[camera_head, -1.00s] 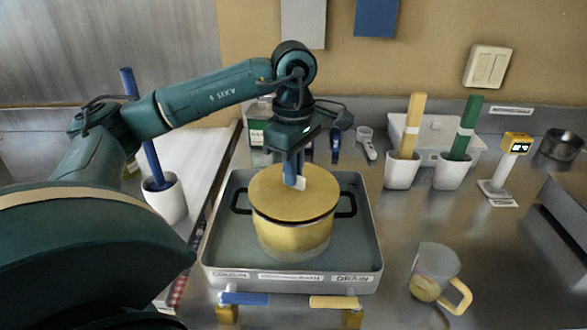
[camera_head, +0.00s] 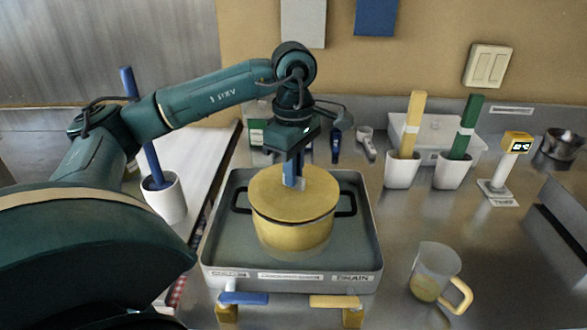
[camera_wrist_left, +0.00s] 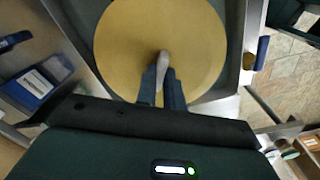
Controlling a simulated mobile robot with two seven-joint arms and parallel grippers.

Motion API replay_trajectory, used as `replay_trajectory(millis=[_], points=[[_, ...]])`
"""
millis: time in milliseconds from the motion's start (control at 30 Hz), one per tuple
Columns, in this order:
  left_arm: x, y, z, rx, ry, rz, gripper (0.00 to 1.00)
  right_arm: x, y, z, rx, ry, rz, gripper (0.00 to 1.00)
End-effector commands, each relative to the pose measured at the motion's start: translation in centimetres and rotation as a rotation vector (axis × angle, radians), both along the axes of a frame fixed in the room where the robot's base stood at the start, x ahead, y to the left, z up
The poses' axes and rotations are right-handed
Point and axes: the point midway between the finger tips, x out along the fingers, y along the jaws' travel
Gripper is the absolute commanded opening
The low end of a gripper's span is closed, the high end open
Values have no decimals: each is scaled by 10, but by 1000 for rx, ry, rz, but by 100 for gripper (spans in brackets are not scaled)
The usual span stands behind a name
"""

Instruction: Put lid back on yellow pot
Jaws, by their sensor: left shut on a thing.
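The yellow pot (camera_head: 292,234) with two black side handles stands upright in a grey metal tray (camera_head: 375,235). Its yellow lid (camera_head: 315,205) lies flat over the pot's opening and looks level with the rim. My left gripper (camera_head: 293,182) points down over the middle of the lid and is shut on the lid's pale knob. In the left wrist view the lid (camera_wrist_left: 190,40) fills the upper middle. There the left gripper's fingers (camera_wrist_left: 162,85) close around the knob (camera_wrist_left: 163,62). My right gripper is not in view.
A measuring jug (camera_head: 435,272) with a yellow handle stands right of the tray. White cups (camera_head: 402,172) holding coloured sticks and a yellow-topped meter (camera_head: 518,143) stand behind it. A blue valve handle (camera_head: 243,298) and a yellow one (camera_head: 334,302) are at the tray's front.

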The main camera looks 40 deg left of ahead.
Motion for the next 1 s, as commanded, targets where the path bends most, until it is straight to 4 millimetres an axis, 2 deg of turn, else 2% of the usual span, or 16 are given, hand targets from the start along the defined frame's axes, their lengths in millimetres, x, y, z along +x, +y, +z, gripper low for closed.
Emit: replay_trajectory(millis=[467,500,700,800,933,1000], points=[[0,0,0,0,-1,0,0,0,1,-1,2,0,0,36],[0,0,0,0,-1,0,12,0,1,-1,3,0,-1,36],[0,0,0,0,-1,0,28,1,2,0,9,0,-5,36],[0,0,0,0,-1,0,35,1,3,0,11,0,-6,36],[0,0,0,0,-1,0,35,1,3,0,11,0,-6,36],[0,0,0,0,0,0,40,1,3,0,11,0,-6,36]])
